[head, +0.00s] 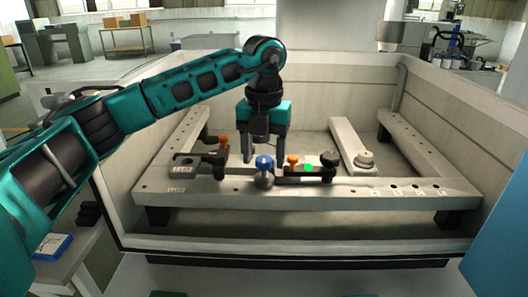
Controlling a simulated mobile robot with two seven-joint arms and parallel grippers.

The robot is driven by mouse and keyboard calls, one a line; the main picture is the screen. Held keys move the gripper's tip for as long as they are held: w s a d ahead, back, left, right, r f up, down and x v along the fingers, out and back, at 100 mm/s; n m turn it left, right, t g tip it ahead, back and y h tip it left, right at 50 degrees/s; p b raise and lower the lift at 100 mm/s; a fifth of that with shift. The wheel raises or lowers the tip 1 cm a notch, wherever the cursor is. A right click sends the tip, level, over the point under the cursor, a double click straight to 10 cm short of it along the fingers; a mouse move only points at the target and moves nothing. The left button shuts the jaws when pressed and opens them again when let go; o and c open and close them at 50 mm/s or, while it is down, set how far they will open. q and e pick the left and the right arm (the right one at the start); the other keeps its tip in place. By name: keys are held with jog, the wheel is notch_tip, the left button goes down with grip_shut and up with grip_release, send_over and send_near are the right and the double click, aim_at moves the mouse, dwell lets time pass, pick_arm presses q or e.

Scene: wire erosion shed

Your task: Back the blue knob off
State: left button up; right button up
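The blue knob (264,162) sits on a round grey base on the front bar of the pale work frame (405,193). My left gripper (263,158) points down just behind and above the blue knob in the head view. Its two fingers are spread apart, one to each side of the knob in the picture, with nothing visible held between them. I cannot tell whether either finger touches the knob. The knob partly covers the space between the fingertips. My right gripper is not in view.
An orange knob (292,160) and a black knob (328,158) stand close to the right. Another orange knob (223,141) stands to the left. A bright green spot (308,168) shows on the dark clamp bar. Tank walls (455,125) surround the frame.

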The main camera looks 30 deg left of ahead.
pick_arm(q)
jog(key=c, duration=1)
jog(key=shift+o, duration=0.2)
jog(key=shift+m, duration=0.4)
jog(key=m+p, duration=0.1)
jog(key=m, duration=0.2)
jog(key=shift+r, duration=0.1)
jog(key=m+p, duration=0.1)
jog(key=m, duration=0.2)
jog(key=shift+a+m, duration=0.1)
jog(key=shift+m, duration=0.2)
jog(key=m, duration=0.4)
jog(key=shift+w+m, duration=0.1)
jog(key=shift+m, duration=0.2)
jog(key=shift+m+p, duration=0.4)
jog(key=shift+m, duration=1.7)
